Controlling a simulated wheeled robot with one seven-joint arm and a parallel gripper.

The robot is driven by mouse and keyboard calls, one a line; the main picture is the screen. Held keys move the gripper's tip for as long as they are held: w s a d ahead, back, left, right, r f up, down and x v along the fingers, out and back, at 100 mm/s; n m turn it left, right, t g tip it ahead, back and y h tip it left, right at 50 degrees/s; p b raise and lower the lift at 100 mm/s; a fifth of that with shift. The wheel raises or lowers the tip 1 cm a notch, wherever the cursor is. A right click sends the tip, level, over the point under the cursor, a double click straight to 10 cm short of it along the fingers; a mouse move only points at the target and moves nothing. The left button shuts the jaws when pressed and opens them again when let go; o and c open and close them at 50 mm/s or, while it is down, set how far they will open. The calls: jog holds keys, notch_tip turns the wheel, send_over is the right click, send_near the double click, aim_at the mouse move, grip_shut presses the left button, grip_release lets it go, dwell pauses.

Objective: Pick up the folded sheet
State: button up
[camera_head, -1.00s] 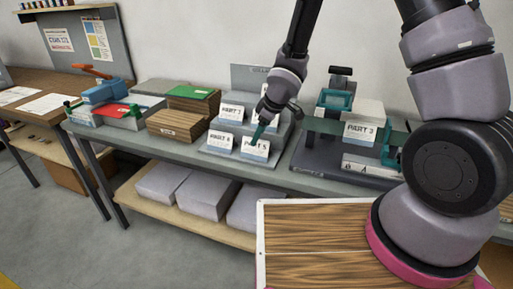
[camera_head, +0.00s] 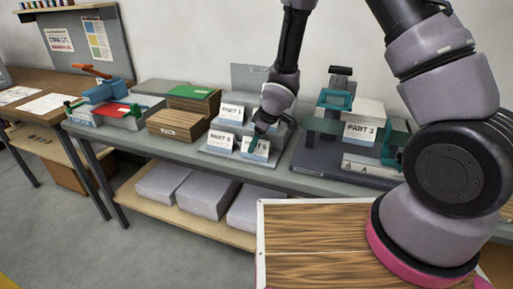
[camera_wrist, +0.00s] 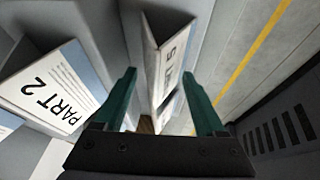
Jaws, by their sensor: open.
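The folded sheets are white tent-like cards in a stepped grey rack. One, whose label ends in "5", stands at the rack's front right (camera_head: 255,148). In the wrist view this folded sheet (camera_wrist: 170,62) stands on edge between my two green fingers. My gripper (camera_wrist: 159,73) is open, with a finger on either side of the sheet; I cannot tell whether either touches it. In the head view my gripper (camera_head: 262,132) is low over the front right of the rack, its fingers mostly hidden. A sheet marked "PART 2" (camera_wrist: 50,92) leans beside it on the left.
More folded sheets stand at the rack's front left (camera_head: 221,141) and upper step (camera_head: 231,112). A machine with a "PART 3" card (camera_head: 360,133) is to the right. The table's front edge (camera_head: 215,167) is close.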

jog(key=shift+f, duration=0.1)
grip_shut()
dwell(0.4)
